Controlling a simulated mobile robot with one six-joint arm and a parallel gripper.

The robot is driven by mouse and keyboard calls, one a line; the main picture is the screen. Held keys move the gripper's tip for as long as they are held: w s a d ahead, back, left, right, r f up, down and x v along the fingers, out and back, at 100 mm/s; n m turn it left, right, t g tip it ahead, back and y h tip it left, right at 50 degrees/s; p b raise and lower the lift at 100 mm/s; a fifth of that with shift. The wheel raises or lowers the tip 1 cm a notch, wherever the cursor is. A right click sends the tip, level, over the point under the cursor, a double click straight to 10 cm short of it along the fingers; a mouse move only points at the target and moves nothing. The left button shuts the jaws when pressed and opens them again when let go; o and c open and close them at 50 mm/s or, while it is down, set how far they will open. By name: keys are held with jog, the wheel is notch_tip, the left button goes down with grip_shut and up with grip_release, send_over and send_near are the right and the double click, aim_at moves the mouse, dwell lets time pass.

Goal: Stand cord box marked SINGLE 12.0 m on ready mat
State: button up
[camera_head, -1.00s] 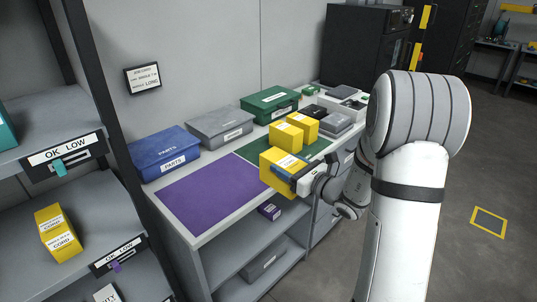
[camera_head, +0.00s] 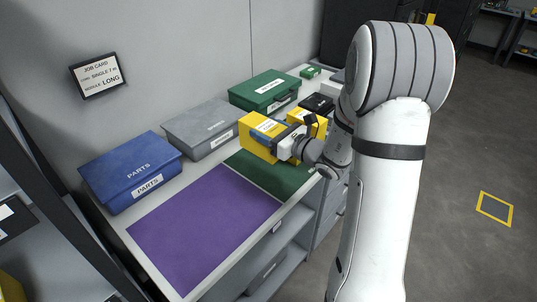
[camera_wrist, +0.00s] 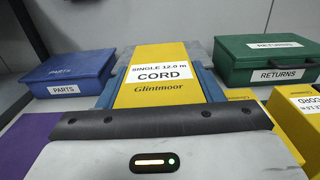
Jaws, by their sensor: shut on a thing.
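My gripper (camera_head: 274,139) is shut on a yellow cord box (camera_head: 257,128), whose label in the wrist view reads SINGLE 12.0 m CORD (camera_wrist: 158,73). The blue fingers sit on either side of the box. The box is above the worktop at the back part of a green mat (camera_head: 262,174); I cannot tell whether its underside touches anything. A purple mat (camera_head: 205,230) lies bare to the left of the green one. Neither mat shows a name, so I cannot tell which is the ready mat.
Other yellow cord boxes (camera_wrist: 298,112) stand close to the right of the held box, partly hidden by my arm in the head view. Behind stand a blue PARTS box (camera_head: 130,168), a grey box (camera_head: 198,125) and a green RETURNS box (camera_head: 264,88). A job card (camera_head: 97,75) hangs on the wall.

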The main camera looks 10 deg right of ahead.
jog(key=f, duration=0.8)
jog(key=shift+d, duration=0.3)
jog(key=shift+f+b, duration=0.25)
jog(key=shift+b, duration=0.05)
jog(key=o, duration=1.3)
jog(key=shift+r, duration=0.1)
jog(key=shift+r, duration=0.1)
